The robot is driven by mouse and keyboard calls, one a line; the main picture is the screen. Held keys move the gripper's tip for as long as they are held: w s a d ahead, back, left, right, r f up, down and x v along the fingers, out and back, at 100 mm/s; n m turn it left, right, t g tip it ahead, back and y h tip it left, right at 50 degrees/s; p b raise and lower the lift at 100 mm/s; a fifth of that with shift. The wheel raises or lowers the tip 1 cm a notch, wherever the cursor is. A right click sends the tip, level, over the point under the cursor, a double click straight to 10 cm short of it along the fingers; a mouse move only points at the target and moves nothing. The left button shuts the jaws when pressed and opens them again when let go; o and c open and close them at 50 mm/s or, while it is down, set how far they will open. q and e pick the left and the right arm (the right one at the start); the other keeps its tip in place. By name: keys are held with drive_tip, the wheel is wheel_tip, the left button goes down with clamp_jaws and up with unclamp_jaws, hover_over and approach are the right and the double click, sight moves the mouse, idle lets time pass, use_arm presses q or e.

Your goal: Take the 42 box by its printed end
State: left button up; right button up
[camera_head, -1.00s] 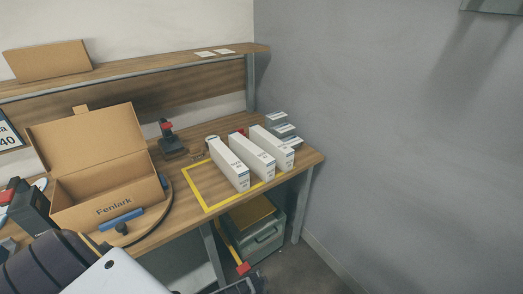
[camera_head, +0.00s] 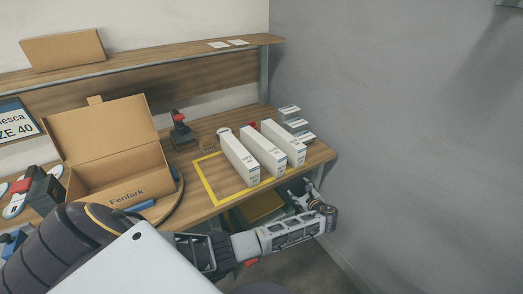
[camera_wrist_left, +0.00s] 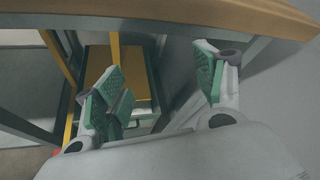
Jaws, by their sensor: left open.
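Three long white boxes stand side by side on the table: a left one (camera_head: 239,158), a middle one (camera_head: 263,150) and a right one (camera_head: 283,143). Their printed ends face the table's front edge. The print is too small to tell which is the 42 box. My left gripper (camera_head: 303,190) is open and empty, by the table's front right corner, in front of the right box's end. In the left wrist view its green-padded fingers (camera_wrist_left: 157,92) are spread below the table's edge, with no box between them. My right gripper is not in view.
A yellow outline (camera_head: 209,184) marks the table around the boxes. Small grey-white boxes (camera_head: 297,122) stand behind them. An open carton (camera_head: 120,180) labelled Fenlark stands left. A drawer cabinet is under the table. A grey wall (camera_head: 420,150) is close on the right.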

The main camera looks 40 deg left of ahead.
use_arm(q)
wheel_tip(320, 180, up, 8)
drive_tip(key=s+m+y, duration=0.1)
drive_tip(key=s+y, duration=0.1)
drive_tip(key=y, duration=0.1)
drive_tip(key=g+y, duration=0.3)
drive_tip(key=y, duration=0.1)
approach(283, 162)
drive_tip(key=a, duration=0.2)
drive_tip(key=shift+w+r+m, duration=0.25)
drive_tip(key=shift+r+m, duration=0.05)
drive_tip(key=shift+m, duration=0.1)
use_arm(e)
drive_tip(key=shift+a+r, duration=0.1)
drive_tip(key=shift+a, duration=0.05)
use_arm(q)
drive_tip(key=shift+a, duration=0.15)
drive_tip(key=shift+p+x, duration=0.45)
drive_tip(key=shift+x, duration=3.8)
drive_tip(key=shift+w+f, duration=0.1)
drive_tip(key=shift+f, duration=0.1)
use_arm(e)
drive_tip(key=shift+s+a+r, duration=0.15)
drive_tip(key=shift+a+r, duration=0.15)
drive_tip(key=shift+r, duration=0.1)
